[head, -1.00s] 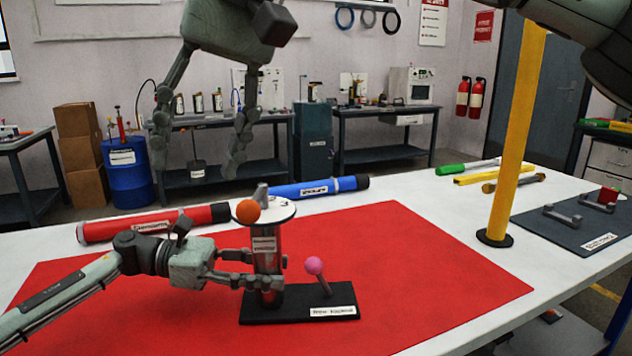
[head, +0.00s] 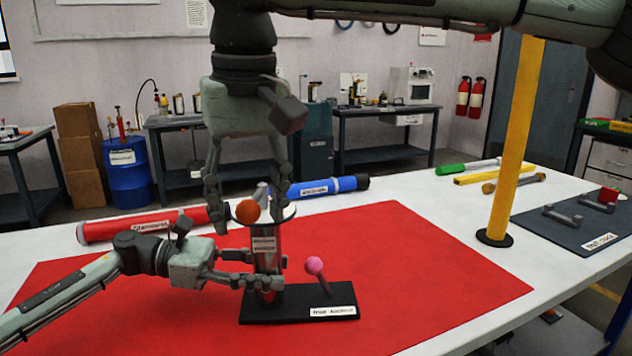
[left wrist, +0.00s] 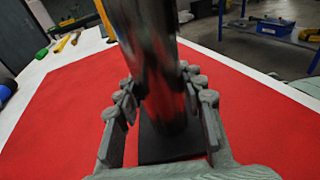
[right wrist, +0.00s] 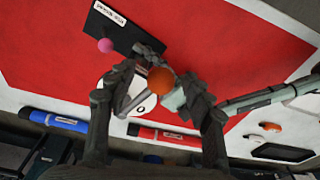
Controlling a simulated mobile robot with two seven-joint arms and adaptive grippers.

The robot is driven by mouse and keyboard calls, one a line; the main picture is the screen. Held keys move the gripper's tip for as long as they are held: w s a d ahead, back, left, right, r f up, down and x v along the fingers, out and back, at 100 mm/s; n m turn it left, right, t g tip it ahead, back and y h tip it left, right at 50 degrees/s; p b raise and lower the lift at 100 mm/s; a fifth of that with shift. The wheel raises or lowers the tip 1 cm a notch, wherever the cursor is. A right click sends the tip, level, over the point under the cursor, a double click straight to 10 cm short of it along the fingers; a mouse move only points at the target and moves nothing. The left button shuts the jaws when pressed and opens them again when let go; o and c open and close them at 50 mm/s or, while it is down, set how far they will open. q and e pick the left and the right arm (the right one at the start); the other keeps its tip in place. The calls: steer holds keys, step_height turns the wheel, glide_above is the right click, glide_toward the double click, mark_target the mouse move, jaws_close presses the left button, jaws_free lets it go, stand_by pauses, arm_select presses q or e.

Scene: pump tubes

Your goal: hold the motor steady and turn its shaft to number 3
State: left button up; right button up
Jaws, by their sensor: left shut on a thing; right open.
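The motor is an upright grey metal cylinder (head: 266,249) on a black base (head: 300,308), with a pink-knobbed lever (head: 314,266). A white numbered disc (right wrist: 146,106) tops it, with an orange ball (head: 247,211) and a grey shaft piece (head: 262,194). My left gripper (head: 262,282) is shut around the cylinder low down; its fingers flank it in the left wrist view (left wrist: 165,115). My right gripper (head: 248,205) points down, open, its fingers on either side of the ball and shaft top. In the right wrist view (right wrist: 168,95) the ball is between the fingers. Contact there cannot be told.
A red tube (head: 150,223) and a blue tube (head: 325,186) lie behind the red mat (head: 430,270). A yellow post (head: 516,140) stands at right, near tools and a dark board (head: 565,237). The mat right of the motor is clear.

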steer(key=shift+f, duration=0.65)
jaws_close()
